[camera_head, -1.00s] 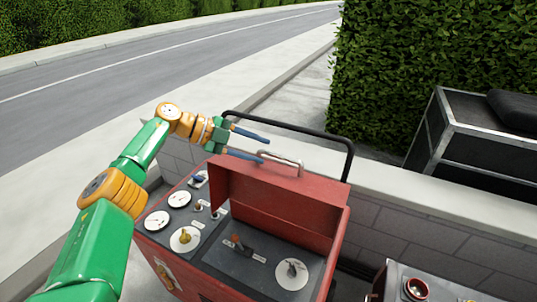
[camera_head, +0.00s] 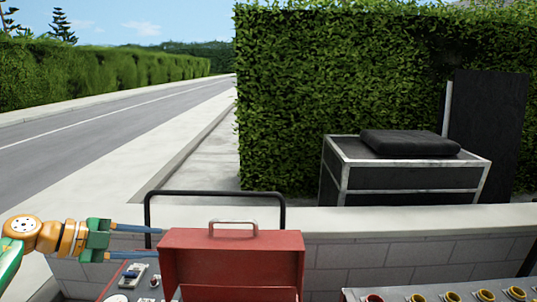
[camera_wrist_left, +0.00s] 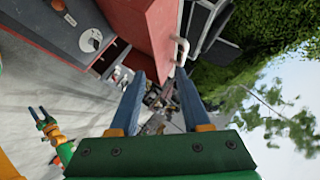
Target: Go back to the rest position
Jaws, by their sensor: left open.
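My left gripper (camera_head: 160,243) is open and empty, at the left side of the red lid's upper edge in the head view. Its two blue fingers are apart in the left wrist view (camera_wrist_left: 160,74), with nothing between them touching either finger. The red lid (camera_head: 232,262), with a metal handle (camera_head: 232,226) on top, stands raised; the lid also shows in the left wrist view (camera_wrist_left: 158,30). My right gripper (camera_wrist_left: 38,114) is small at the left of the left wrist view, with its fingers apart and empty. It is outside the head view.
A black rail (camera_head: 215,193) rises behind the lid. A low block wall (camera_head: 400,255) runs behind it. Beyond the wall stand a black case (camera_head: 400,180) with silver edges and a hedge (camera_head: 320,90).

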